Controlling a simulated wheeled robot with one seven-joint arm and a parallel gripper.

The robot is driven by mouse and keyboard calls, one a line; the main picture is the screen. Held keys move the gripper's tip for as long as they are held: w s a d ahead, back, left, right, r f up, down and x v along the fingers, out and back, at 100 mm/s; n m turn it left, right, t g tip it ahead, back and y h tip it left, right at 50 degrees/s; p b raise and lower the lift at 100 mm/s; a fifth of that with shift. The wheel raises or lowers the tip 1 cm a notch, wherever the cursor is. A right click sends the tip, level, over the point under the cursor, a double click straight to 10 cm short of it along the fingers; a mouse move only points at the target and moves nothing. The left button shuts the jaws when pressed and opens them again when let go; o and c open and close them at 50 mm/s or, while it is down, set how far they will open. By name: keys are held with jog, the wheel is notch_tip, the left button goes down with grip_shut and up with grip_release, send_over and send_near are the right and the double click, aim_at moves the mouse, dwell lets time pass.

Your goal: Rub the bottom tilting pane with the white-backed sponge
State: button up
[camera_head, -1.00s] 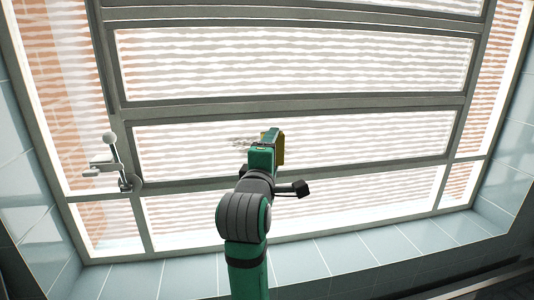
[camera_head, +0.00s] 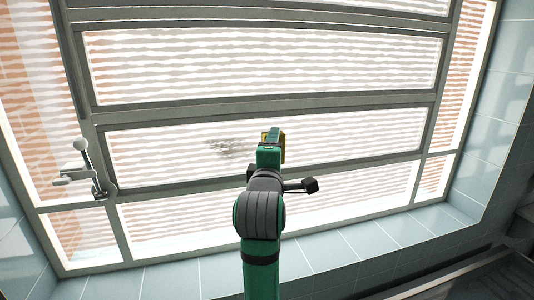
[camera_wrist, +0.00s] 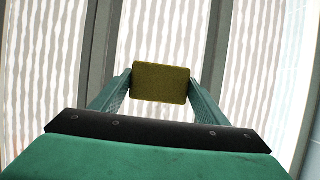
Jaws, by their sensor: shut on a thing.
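My gripper (camera_head: 271,142) is shut on the sponge and holds it up in front of the bottom tilting pane. The sponge (camera_wrist: 160,83) shows an olive-yellow face between my two green fingers in the wrist view. A thin yellow edge of it (camera_head: 283,147) shows in the head view; no white backing can be made out. The bottom tilting pane (camera_head: 350,135) is a wide, wavy-striped pane in a grey frame. A dark, speckled smudge (camera_head: 232,147) lies on it just left of my gripper. I cannot tell whether the sponge touches the glass.
Another tilting pane (camera_head: 260,65) sits above, and a lower pane row (camera_head: 360,193) below. A metal window handle (camera_head: 88,170) sticks out at the left of the frame. A tiled sill (camera_head: 340,250) runs under the window, with tiled walls at the sides.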

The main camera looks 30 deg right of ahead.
jog(key=shift+w, duration=0.1)
jog(key=shift+a, duration=0.1)
jog(key=shift+w+a, duration=0.6)
jog(key=shift+a, duration=1.6)
jog(key=shift+w+a, duration=0.65)
jog(key=shift+a, duration=1.6)
jog(key=shift+w+a, duration=0.6)
jog(key=shift+a, duration=1.6)
jog(key=shift+w+a, duration=0.3)
jog(key=shift+a, duration=0.45)
jog(key=shift+w+a, duration=0.25)
jog(key=shift+a, duration=0.45)
jog(key=shift+a+r, duration=0.15)
jog(key=shift+r, duration=0.1)
jog(key=shift+s+d, duration=1.25)
jog(key=shift+d, duration=3)
jog(key=shift+s+d, duration=1.2)
jog(key=shift+d, duration=3)
jog(key=shift+w+a, duration=0.35)
jog(key=shift+a, duration=0.85)
jog(key=shift+w+a, duration=0.3)
jog(key=shift+a, duration=0.9)
jog(key=shift+w+a, duration=0.35)
jog(key=shift+a, duration=0.85)
